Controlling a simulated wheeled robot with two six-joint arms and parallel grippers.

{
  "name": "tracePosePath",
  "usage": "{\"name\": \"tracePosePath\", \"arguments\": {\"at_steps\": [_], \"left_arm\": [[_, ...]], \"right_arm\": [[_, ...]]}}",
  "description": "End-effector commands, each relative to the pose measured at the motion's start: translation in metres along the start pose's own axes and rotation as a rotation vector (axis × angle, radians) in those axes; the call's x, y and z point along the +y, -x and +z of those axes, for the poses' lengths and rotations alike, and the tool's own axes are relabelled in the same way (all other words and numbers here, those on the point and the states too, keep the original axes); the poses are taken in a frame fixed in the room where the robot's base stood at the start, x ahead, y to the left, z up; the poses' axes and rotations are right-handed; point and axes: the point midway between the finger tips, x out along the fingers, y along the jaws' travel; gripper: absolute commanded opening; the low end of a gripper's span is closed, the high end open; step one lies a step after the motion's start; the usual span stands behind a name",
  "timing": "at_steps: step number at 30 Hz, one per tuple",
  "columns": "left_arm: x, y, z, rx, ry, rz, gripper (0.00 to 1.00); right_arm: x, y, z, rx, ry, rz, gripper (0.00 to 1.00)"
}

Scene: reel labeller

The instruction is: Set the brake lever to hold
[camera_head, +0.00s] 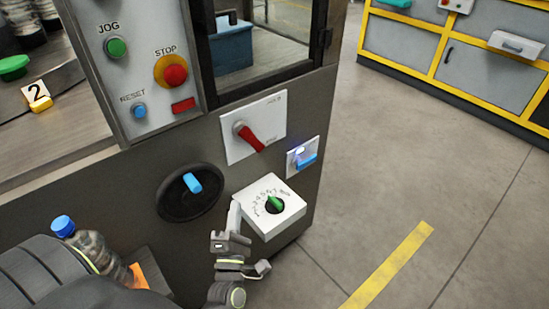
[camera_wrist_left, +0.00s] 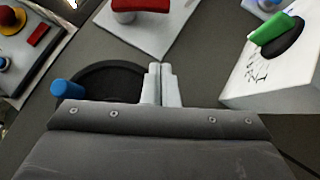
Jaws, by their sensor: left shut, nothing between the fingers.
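The brake lever (camera_head: 250,138) is a red handle on a white plate (camera_head: 272,108) on the machine's dark front. It slants down and right, away from the word HOLD at the plate's upper right, towards a small lower label too blurred to read. In the left wrist view the red lever (camera_wrist_left: 141,5) is cut off by the top edge. My left gripper (camera_head: 235,208) is shut and empty, below the lever plate and beside the white dial box. Its closed fingertips (camera_wrist_left: 160,70) point towards the panel, apart from the lever. My right gripper is not in view.
A white box with a green dial knob (camera_head: 275,203) is right of my gripper. A black handwheel with a blue knob (camera_head: 192,183) is left. A blue switch (camera_head: 305,160) sits right of the lever. JOG, STOP and RESET buttons are above left. A bottle (camera_head: 90,245) stands lower left.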

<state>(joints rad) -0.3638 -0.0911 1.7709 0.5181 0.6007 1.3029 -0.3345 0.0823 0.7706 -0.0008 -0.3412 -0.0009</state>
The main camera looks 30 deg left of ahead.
Motion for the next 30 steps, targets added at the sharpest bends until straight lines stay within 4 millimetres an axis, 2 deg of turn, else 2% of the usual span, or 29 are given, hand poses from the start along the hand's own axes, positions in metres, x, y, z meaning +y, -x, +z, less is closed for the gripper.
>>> {"name": "tracePosePath", "arguments": {"at_steps": [4, 13, 17, 20, 30], "left_arm": [[0.01, -0.002, 0.0, 0.009, 0.043, 0.034, 0.0], [0.01, -0.003, 0.001, 0.008, 0.042, 0.033, 0.0], [0.012, -0.011, 0.001, 0.007, 0.041, 0.034, 0.0], [0.013, -0.025, 0.002, 0.005, 0.04, 0.035, 0.0], [0.016, -0.098, 0.002, 0.005, 0.039, 0.034, 0.0]], "right_arm": [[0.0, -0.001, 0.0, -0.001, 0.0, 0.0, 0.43], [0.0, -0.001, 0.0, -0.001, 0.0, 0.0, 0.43], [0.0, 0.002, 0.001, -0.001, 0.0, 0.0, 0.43], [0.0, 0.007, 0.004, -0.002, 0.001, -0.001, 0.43], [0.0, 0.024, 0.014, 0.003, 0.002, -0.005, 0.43]]}}
